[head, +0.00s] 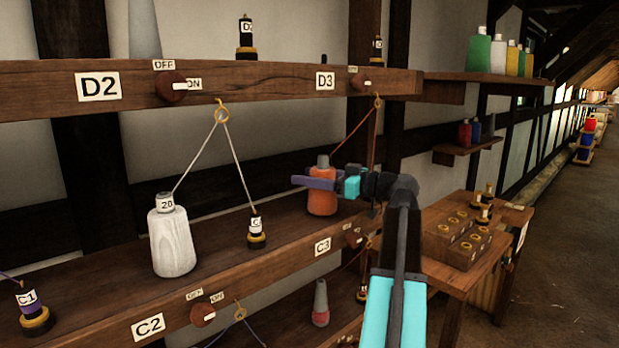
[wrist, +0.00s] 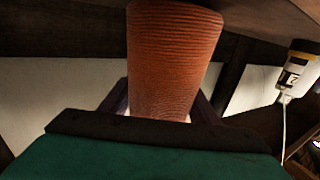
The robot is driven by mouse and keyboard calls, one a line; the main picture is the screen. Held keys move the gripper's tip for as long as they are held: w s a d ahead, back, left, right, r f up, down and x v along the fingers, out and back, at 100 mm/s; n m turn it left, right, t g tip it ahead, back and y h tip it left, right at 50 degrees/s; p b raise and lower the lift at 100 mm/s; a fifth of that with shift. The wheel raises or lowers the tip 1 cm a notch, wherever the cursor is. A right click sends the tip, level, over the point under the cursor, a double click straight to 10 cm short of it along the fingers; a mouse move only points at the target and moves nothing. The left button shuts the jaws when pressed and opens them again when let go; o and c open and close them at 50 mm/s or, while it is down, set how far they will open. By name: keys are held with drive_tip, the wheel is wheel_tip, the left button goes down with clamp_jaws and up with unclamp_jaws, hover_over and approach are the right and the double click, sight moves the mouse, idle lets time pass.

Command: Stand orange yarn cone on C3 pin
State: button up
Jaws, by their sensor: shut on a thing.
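The orange yarn cone (head: 322,204) is upright at the right part of the middle shelf, with its grey tip above my gripper (head: 322,180). My gripper is shut on the cone near its top. In the wrist view the orange winding (wrist: 174,60) fills the middle between my finger parts. An orange thread rises from the cone toward the ring (head: 378,102) under D3. The C3 label (head: 322,247) is on the shelf edge just below the cone. I cannot see the C3 pin, nor whether the cone rests on it or hangs just above the shelf.
The C1 pin (head: 35,312) is at far left. A grey-tipped red cone (head: 320,305) is below. A wooden block table (head: 465,238) is at right.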

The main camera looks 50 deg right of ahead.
drive_tip(key=shift+f, duration=0.25)
drive_tip(key=o, duration=0.9)
drive_tip(key=shift+s, duration=0.1)
drive_tip(key=shift+b+v, duration=1.55)
drive_tip(key=shift+v, duration=3.85)
